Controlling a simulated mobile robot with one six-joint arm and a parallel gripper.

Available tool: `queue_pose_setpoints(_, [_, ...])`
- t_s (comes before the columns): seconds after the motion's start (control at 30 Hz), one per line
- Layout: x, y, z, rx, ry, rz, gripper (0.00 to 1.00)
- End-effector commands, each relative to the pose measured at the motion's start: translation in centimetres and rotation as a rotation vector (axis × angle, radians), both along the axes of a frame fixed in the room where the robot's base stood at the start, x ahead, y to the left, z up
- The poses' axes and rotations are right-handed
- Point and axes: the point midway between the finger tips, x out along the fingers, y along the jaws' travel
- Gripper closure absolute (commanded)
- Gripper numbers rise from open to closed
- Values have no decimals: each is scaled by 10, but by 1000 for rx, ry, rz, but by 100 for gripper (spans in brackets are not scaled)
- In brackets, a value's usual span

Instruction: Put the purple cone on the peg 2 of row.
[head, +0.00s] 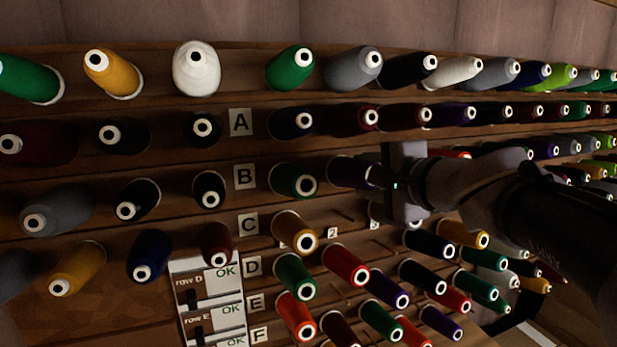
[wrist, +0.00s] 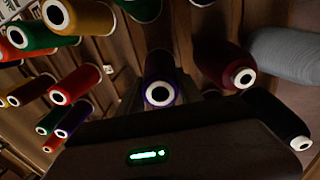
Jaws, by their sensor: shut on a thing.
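The purple cone (head: 349,171) is level with row B in the head view, right of a green cone (head: 290,180). My gripper (head: 385,178) is shut on its near end. In the wrist view the purple cone (wrist: 159,68) points its white-ringed end at the camera, between my gripper's fingers (wrist: 160,97). I cannot tell whether its far end is on a peg. In row C, a bare peg (head: 343,214) stands above the tag marked 2 (head: 333,233), right of the gold cone (head: 293,228).
Thread cones crowd the wall on all sides. A dark red cone (wrist: 222,62) is close beside the purple one in the wrist view. Row C has a small open stretch around the bare peg. A card (head: 207,300) with row names and OK marks hangs at lower left.

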Motion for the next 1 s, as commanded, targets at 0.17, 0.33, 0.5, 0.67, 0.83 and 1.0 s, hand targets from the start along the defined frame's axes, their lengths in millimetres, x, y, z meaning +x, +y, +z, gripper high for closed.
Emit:
queue_pose_setpoints(0.17, [0, 0, 1, 0, 0, 0, 92])
queue_pose_setpoints(0.33, [0, 0, 0, 0, -1, 0, 92])
queue_pose_setpoints(0.5, [0, -1, -5, -1, -1, 0, 92])
queue_pose_setpoints(0.67, [-1, -1, -5, -1, 0, 0, 92])
queue_pose_setpoints(0.83, [-1, -1, -6, -2, 2, 0, 92])
queue_pose_setpoints(1.0, [-1, -1, -6, -1, 3, 0, 45])
